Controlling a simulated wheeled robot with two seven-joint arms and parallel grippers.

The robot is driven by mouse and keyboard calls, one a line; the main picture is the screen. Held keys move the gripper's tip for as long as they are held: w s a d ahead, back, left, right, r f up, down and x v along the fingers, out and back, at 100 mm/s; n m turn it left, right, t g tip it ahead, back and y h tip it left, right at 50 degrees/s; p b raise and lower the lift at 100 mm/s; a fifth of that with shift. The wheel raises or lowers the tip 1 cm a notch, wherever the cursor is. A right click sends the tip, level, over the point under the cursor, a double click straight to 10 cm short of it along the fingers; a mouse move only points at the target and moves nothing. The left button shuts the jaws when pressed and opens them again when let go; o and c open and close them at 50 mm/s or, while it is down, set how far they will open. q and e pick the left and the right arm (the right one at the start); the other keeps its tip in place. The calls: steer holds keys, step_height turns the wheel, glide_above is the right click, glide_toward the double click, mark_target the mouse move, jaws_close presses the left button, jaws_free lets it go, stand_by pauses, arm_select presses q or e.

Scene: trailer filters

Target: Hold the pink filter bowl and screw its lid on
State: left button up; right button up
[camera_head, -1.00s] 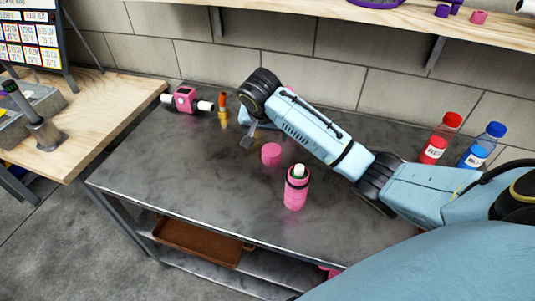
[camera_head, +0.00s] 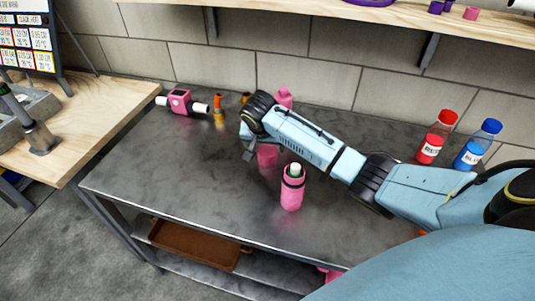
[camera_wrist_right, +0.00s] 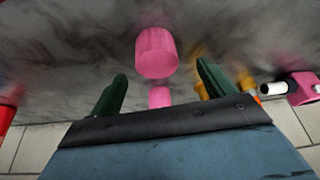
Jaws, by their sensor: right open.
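The pink filter bowl (camera_head: 291,195) stands upright on the dark metal table, with a dark ring near its top and a white filter showing at its mouth. A plain pink cylinder that looks like the lid (camera_head: 268,157) sits on the table behind it, partly covered by my right gripper (camera_head: 249,151). In the right wrist view this lid (camera_wrist_right: 156,52) lies just ahead of my right gripper (camera_wrist_right: 163,72), whose green fingers are open and empty. I cannot tell the exact gap. My left gripper is not in view.
A pink housing with white pipe ends (camera_head: 180,102), an orange-and-brass tool (camera_head: 218,110) and a pink bottle-like part (camera_head: 284,97) stand near the wall. Red (camera_head: 434,140) and blue (camera_head: 476,147) bottles stand at right. The table's front left is clear.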

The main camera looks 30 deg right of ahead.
mark_target(267, 151)
steer(key=b+x, duration=0.1)
steer(key=x, duration=0.4)
steer(key=shift+s+d+f, duration=0.1)
steer(key=shift+s+d, duration=0.05)
steer(key=shift+d, duration=0.05)
steer(key=shift+c, duration=0.4)
steer(key=c, duration=1)
